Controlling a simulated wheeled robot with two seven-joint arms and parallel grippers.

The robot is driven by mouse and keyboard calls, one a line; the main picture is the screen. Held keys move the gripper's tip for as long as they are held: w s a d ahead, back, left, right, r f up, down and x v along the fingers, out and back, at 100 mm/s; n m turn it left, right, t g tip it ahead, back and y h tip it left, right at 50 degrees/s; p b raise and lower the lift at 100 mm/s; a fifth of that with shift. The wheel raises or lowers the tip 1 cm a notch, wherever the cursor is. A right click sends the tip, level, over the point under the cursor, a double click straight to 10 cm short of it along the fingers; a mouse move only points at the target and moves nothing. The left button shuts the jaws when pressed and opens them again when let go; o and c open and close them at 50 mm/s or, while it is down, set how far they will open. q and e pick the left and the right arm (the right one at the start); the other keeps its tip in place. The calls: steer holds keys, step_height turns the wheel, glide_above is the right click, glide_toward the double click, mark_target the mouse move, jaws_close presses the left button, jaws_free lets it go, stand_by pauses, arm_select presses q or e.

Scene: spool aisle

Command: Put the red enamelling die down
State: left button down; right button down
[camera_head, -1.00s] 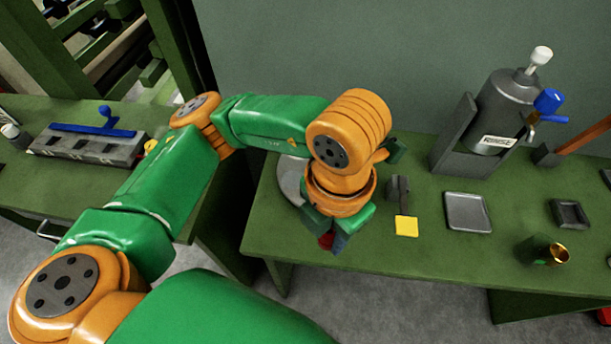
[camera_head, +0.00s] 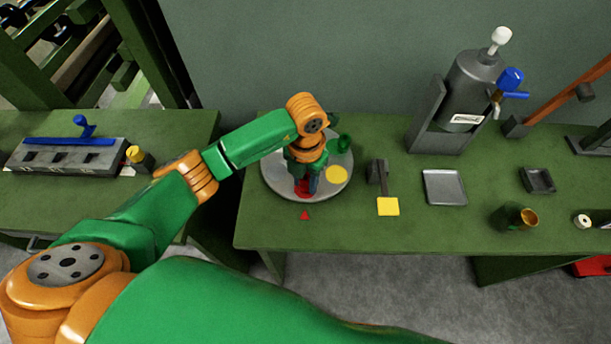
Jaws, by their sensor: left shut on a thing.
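My left gripper (camera_head: 304,184) points down over the near side of a round grey plate (camera_head: 273,184) on the green bench. It is shut on the red enamelling die (camera_head: 302,189), of which only a little red shows at the fingers. I cannot tell whether the die touches the plate or is just above it. A yellow round patch (camera_head: 337,174) lies on the plate right of the gripper. A small dark green piece (camera_head: 343,143) is at the plate's far right. A red triangle mark (camera_head: 305,216) is on the bench in front of the plate. My right gripper is not in view.
Right of the plate are a dark block with a yellow square tag (camera_head: 388,206), a grey tray (camera_head: 444,187), a small dark dish (camera_head: 537,180) and a brass-rimmed cup (camera_head: 526,218). A RINSE canister (camera_head: 473,90) stands behind. A slotted grey rack (camera_head: 65,157) is on the left bench.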

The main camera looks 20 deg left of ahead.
mark_target(306, 175)
arm_select(q)
steer(key=shift+f, duration=0.25)
steer(key=c, duration=0.5)
jaws_free()
steer(key=shift+w, duration=0.1)
steer(key=shift+c, duration=0.2)
steer(key=shift+r, duration=0.1)
steer(key=shift+r, duration=0.3)
step_height(306, 175, up, 7)
steer(key=shift+r+b, duration=0.1)
steer(key=shift+b, duration=0.9)
step_height(306, 175, up, 4)
steer(key=shift+f+p, duration=0.2)
steer(key=shift+p, duration=0.2)
steer(key=shift+r, duration=0.45)
